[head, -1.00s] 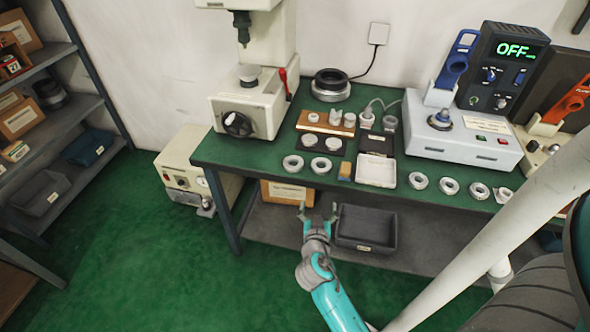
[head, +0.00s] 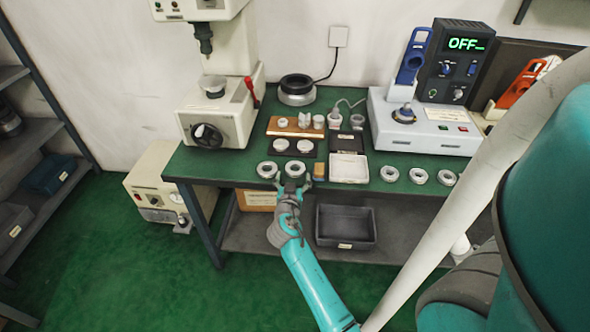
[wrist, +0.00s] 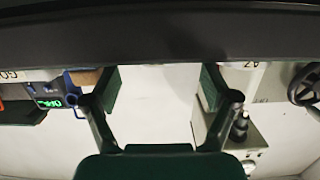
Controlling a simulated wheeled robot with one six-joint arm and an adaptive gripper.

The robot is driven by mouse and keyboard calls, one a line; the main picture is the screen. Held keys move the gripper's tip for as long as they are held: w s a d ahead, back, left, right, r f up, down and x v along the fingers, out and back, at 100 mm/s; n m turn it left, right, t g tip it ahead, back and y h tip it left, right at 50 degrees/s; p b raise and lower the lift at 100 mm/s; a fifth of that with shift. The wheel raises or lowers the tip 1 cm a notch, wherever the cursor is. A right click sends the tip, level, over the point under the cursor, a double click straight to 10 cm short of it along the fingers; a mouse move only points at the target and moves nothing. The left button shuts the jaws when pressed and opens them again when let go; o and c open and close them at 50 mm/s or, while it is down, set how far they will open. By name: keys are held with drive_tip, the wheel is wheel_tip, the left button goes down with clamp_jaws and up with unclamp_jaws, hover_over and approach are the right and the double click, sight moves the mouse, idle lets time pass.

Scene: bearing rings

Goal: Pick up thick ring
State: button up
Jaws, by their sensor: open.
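Two pale metal rings lie near the front edge of the green bench, a left ring (head: 266,169) and a right ring (head: 295,168). Three more rings lie to the right: one (head: 389,174), a second (head: 418,176) and a third (head: 446,178). I cannot tell from their looks which is the thick ring. My gripper (head: 293,184) is open at the bench's front edge, just in front of the right ring of the left pair. Contact is unclear. In the wrist view my gripper (wrist: 160,85) is spread with nothing between its fingers, and no ring shows.
A dark pad with two pale discs (head: 292,146) lies behind the left pair. A white tray (head: 349,168) and a small tan block (head: 320,170) are to the right. A press (head: 220,115) stands back left. A grey bin (head: 346,227) sits on the lower shelf.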

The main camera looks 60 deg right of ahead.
sight(295, 167)
drive_tip(key=shift+x, duration=1.75)
drive_tip(key=shift+r, duration=0.1)
drive_tip(key=c, duration=1.3)
